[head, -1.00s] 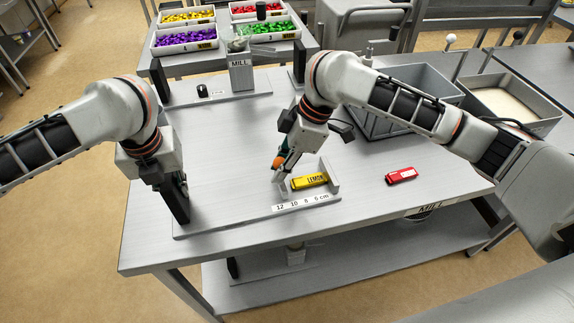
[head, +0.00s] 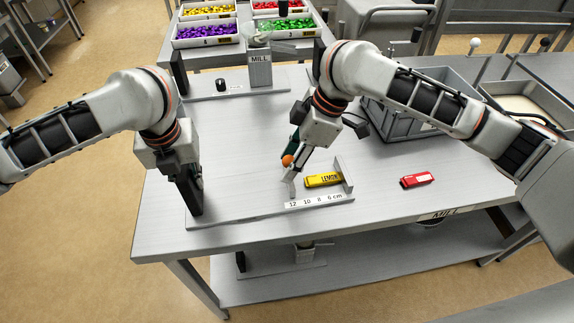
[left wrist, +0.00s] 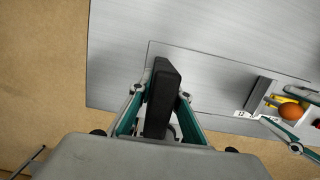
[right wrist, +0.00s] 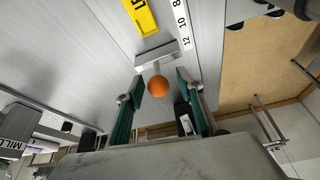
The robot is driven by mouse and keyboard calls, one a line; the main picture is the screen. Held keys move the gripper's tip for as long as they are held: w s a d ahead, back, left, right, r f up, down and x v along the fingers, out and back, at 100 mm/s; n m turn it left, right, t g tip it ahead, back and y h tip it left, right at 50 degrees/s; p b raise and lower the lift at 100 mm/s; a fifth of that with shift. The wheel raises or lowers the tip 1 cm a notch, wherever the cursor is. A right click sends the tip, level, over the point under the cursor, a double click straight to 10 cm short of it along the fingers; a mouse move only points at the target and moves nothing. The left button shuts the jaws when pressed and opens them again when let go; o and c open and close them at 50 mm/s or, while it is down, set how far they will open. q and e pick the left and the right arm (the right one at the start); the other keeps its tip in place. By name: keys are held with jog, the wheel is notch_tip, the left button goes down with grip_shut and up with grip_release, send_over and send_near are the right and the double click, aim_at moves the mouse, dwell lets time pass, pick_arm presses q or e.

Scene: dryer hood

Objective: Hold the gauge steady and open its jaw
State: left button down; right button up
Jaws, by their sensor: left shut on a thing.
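The gauge is a flat grey plate (head: 240,208) with a scale marked 12 to 6 cm, a fixed jaw (head: 344,172) at its right end and a sliding jaw (head: 291,186) near the 12. The sliding jaw carries an orange knob (right wrist: 158,86). A yellow LEMON box (head: 324,180) lies between the jaws, with a gap to the sliding jaw. My left gripper (left wrist: 161,103) is shut on the black upright grip (left wrist: 162,85) at the plate's left end. My right gripper (right wrist: 160,88) is open, its fingers either side of the knob with visible space around it.
Another stand labelled MILL (head: 260,72) is at the table's back. Trays of coloured pieces (head: 206,32) sit beyond. The table's middle is clear.

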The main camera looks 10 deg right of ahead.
pick_arm(q)
jog(key=shift+s+f, duration=0.25)
jog(key=shift+f, duration=0.15)
pick_arm(e)
jog(key=v, duration=1)
jog(key=shift+r, duration=0.1)
pick_arm(q)
jog(key=c, duration=2)
grip_release()
jog(key=shift+o, duration=0.9)
jog(key=shift+w+r, duration=0.1)
jog(key=shift+w, duration=0.1)
jog(key=shift+r, duration=0.1)
